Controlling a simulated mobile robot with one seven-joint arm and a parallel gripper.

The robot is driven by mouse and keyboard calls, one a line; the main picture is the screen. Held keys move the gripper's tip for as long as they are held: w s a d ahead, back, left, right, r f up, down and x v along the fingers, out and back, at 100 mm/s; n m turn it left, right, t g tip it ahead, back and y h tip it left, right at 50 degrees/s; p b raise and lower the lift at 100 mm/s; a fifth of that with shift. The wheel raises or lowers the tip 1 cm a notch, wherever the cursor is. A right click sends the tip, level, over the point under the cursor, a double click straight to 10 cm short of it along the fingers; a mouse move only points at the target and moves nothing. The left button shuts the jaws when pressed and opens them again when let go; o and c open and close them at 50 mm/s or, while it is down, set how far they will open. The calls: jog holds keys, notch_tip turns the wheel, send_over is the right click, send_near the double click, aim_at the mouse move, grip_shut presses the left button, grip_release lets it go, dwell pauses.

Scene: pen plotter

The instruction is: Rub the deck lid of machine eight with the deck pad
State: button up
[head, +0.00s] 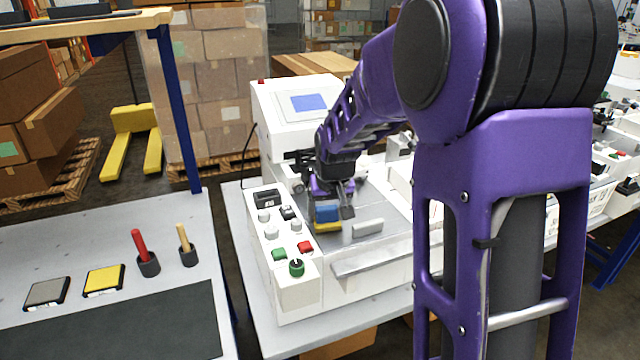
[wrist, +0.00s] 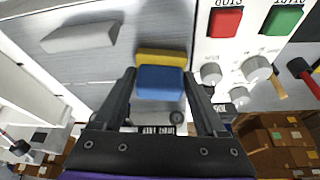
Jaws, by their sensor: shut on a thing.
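My gripper (head: 332,198) is shut on a pad with a blue back (head: 326,211) and a yellow face (head: 327,226). The wrist view shows the blue block (wrist: 160,80) between the two fingers, with its yellow layer (wrist: 160,57) beyond. The pad is over the grey metal deck lid (head: 385,245) of the white machine (head: 300,290), near the lid's left side. It is at or very near the lid's surface; I cannot tell whether it touches. The lid has a pale bar handle (head: 367,227), right of the pad. I cannot read a machine number.
Knobs, a green button (head: 279,254) and a red button (head: 305,247) lie left of the lid. A screen housing (head: 300,110) stands behind. The left table holds a grey pad (head: 46,292), a yellow pad (head: 103,279) and two handled tools in dark cups (head: 148,264).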

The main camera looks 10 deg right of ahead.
jog(key=r, duration=0.1)
jog(key=r+p, duration=0.1)
jog(key=r, duration=0.1)
jog(key=shift+d, duration=0.3)
jog(key=shift+w+r, duration=0.15)
jog(key=shift+r, duration=2.2)
